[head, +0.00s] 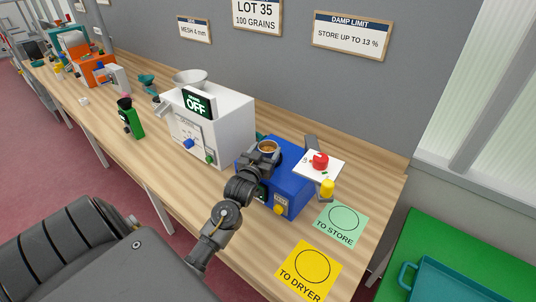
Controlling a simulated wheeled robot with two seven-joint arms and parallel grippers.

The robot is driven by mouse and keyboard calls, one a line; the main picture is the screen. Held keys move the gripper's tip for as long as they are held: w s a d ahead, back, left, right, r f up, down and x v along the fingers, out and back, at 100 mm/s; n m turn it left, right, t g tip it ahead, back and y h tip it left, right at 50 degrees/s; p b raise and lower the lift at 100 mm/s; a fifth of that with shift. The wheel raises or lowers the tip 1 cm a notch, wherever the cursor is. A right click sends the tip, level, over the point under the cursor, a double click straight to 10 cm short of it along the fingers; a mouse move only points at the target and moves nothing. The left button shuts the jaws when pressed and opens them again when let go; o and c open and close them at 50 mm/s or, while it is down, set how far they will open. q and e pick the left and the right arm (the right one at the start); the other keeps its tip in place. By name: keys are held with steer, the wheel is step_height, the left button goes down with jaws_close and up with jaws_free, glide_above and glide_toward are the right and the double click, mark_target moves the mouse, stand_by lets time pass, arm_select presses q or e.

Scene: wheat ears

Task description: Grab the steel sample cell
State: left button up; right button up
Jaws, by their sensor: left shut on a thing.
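The steel sample cell (268,146) is a small round cup with a pale metal rim and a brown inside. It shows at the top of the blue meter (285,165), near its back left corner. My left gripper (263,156) reaches up from the lower middle and is shut on the cell. Its dark fingers and wrist hide the cell's lower side and part of the meter's front. I cannot tell whether the cell touches the meter. My right gripper is not in view.
A white machine (212,125) with a funnel and an OFF display stands left of the meter. A white plate with a red knob (320,162) and a yellow knob (327,188) are at its right. Green TO STORE (340,224) and yellow TO DRYER (308,270) mats lie in front, both empty.

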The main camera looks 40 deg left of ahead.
arm_select(q)
steer(key=shift+c, duration=0.9)
steer(key=shift+r, duration=0.2)
steer(key=shift+r+b, duration=0.75)
steer(key=shift+r, duration=0.05)
steer(key=s+d+r+p, duration=0.3)
steer(key=s+d+r, duration=0.3)
steer(key=s+r, duration=0.5)
steer(key=shift+s, duration=0.7)
steer(key=shift+d, duration=0.1)
